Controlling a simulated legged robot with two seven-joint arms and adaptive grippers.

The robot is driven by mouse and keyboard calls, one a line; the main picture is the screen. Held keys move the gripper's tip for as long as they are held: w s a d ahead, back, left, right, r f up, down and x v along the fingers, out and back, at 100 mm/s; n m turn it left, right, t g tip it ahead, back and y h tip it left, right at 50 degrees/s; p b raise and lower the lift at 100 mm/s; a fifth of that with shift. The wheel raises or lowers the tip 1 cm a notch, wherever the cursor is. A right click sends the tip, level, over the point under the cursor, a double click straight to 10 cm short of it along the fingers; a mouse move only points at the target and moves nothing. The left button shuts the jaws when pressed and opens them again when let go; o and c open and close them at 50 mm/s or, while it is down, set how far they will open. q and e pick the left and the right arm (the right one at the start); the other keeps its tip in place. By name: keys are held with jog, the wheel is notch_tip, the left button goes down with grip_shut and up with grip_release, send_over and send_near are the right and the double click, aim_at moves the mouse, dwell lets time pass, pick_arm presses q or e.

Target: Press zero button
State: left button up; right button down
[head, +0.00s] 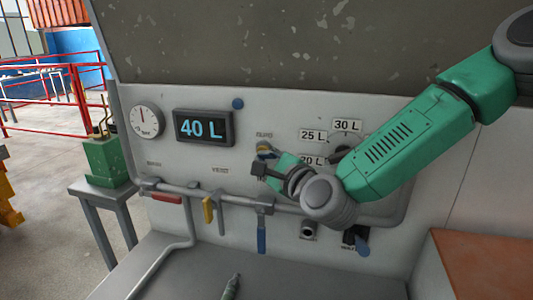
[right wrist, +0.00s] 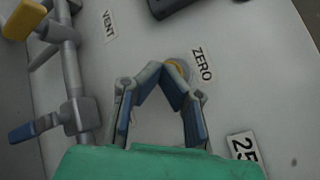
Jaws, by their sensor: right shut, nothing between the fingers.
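The zero button (right wrist: 181,66) is a small round knob with a yellow ring on the pale panel, beside the "ZERO" label (right wrist: 202,64) in the right wrist view. In the head view the button (head: 264,148) shows just above my right gripper (head: 258,169). In the right wrist view my right gripper (right wrist: 163,70) is shut and empty, its fingertips overlapping the button's edge and partly hiding it. I cannot tell whether they touch it. My left gripper is not in view.
A display (head: 204,127) reads "40 L", with a round gauge (head: 146,121) to its left. A pipe with a yellow handle (head: 208,210) and a blue handle (head: 261,236) runs below the button. A dial with litre labels (head: 346,125) is to the right.

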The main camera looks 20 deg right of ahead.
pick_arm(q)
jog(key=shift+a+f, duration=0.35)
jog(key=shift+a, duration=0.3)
pick_arm(e)
jog(key=shift+w+a+r, duration=0.15)
jog(key=shift+w+a, duration=0.15)
jog(key=shift+a, duration=0.2)
jog(key=shift+w+a+r, duration=0.1)
jog(key=shift+w+a, duration=0.15)
jog(key=shift+a, duration=0.2)
dwell(0.7)
jog(key=shift+d, duration=0.1)
